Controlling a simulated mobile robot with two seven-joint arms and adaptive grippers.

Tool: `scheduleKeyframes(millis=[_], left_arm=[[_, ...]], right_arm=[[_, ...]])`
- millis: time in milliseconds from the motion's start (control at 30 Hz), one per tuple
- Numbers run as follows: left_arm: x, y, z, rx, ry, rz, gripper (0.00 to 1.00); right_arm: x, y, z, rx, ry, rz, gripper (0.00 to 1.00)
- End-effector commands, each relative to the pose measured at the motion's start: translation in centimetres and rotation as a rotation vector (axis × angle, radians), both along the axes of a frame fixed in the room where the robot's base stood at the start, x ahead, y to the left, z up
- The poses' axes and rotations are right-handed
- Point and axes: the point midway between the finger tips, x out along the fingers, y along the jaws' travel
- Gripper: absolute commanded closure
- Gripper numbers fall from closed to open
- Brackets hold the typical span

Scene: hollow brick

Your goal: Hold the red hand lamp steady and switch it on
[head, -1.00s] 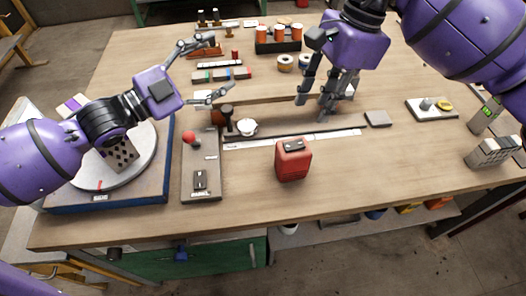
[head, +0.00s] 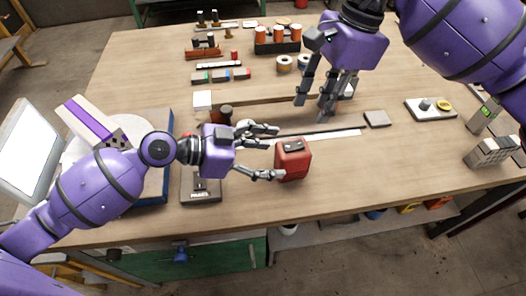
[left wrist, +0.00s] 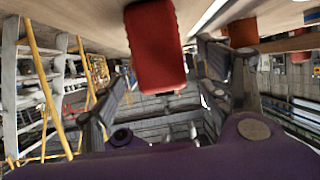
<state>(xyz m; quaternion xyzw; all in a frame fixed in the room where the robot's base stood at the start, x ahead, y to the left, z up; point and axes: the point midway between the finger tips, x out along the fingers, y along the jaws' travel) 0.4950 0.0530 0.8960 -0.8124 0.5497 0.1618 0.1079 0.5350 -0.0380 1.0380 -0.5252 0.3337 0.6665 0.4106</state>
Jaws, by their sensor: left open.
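The red hand lamp (head: 292,161) stands upright on the wooden table, with a dark switch part on its top. My left gripper (head: 277,152) is open, with its fingers pointing right at the lamp's left side. In the left wrist view the red lamp (left wrist: 155,45) shows ahead of the two spread fingers (left wrist: 170,92). Whether a fingertip touches the lamp I cannot tell. My right gripper (head: 316,102) hangs over the middle of the table with its fingers pointing down and spread apart, with nothing seen between them.
A dark rail with a white strip (head: 335,134) lies behind the lamp. A blue-edged turntable base (head: 160,190) is at the left. The table right of the lamp is clear.

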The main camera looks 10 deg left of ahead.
Motion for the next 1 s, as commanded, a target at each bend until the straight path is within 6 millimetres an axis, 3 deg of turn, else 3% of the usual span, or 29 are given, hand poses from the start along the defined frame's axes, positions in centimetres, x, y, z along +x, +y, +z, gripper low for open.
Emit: scheduleKeyframes(millis=[200, 400, 767, 1000], left_arm=[[1.2, -3.1, -1.2, -0.001, -0.002, -0.002, 0.3], [2.0, -4.9, -2.0, 0.001, -0.004, -0.001, 0.3], [2.1, -5.2, -2.3, 0.002, -0.003, 0.001, 0.3], [2.1, -5.2, -2.2, 0.002, -0.003, 0.001, 0.61]], right_arm=[[0.0, 0.0, 0.0, 0.0, 0.0, 0.0, 0.69], [0.0, 0.0, 0.0, 0.0, 0.0, 0.0, 0.69], [0.0, 0.0, 0.0, 0.0, 0.0, 0.0, 0.69], [0.0, 0.0, 0.0, 0.0, 0.0, 0.0, 0.69]])
